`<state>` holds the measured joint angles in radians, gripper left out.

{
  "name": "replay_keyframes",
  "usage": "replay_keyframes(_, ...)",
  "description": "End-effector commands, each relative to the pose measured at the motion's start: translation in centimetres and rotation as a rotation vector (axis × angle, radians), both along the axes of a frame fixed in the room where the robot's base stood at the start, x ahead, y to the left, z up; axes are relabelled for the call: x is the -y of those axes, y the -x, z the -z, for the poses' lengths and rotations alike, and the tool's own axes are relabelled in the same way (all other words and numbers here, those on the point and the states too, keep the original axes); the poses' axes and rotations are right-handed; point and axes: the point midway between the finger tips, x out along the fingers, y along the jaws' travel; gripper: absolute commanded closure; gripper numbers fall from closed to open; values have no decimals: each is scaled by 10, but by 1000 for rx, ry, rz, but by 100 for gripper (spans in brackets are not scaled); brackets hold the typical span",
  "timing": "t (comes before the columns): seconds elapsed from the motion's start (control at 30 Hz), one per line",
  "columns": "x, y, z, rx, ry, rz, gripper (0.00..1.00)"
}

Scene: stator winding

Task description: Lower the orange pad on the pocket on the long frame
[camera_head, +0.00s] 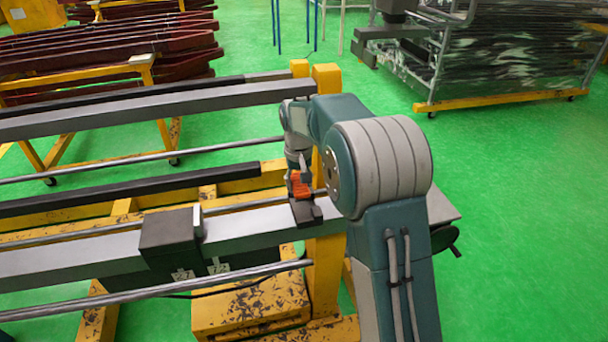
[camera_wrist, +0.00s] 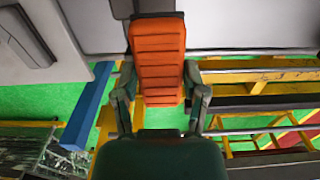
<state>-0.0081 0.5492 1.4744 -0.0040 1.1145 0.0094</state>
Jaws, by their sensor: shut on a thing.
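The orange ribbed pad (camera_wrist: 158,58) fills the space between the fingers of my gripper (camera_wrist: 159,75) in the wrist view. My gripper is shut on it from both sides. In the head view the pad (camera_head: 301,188) hangs below my gripper (camera_head: 298,174), just above or touching a small dark pocket (camera_head: 308,213). The pocket sits on the grey beam of the long frame (camera_head: 250,227). A dark part at the pad's far end in the wrist view may be the pocket (camera_wrist: 150,7). I cannot tell whether pad and pocket touch.
A dark box (camera_head: 168,238) stands on the same beam to the left. A yellow post (camera_head: 326,90) rises close behind my wrist. Parallel bars and a yellow base (camera_head: 250,302) surround the frame. Green floor (camera_head: 510,190) is clear to the right.

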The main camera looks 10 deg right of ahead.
Motion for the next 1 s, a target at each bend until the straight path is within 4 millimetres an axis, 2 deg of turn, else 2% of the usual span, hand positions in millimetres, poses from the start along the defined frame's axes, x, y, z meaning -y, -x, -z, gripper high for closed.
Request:
replay_keyframes(0.17,4,1,16,-3,-3,1,92)
replay_keyframes(1.0,18,1,18,0,-5,1,92)
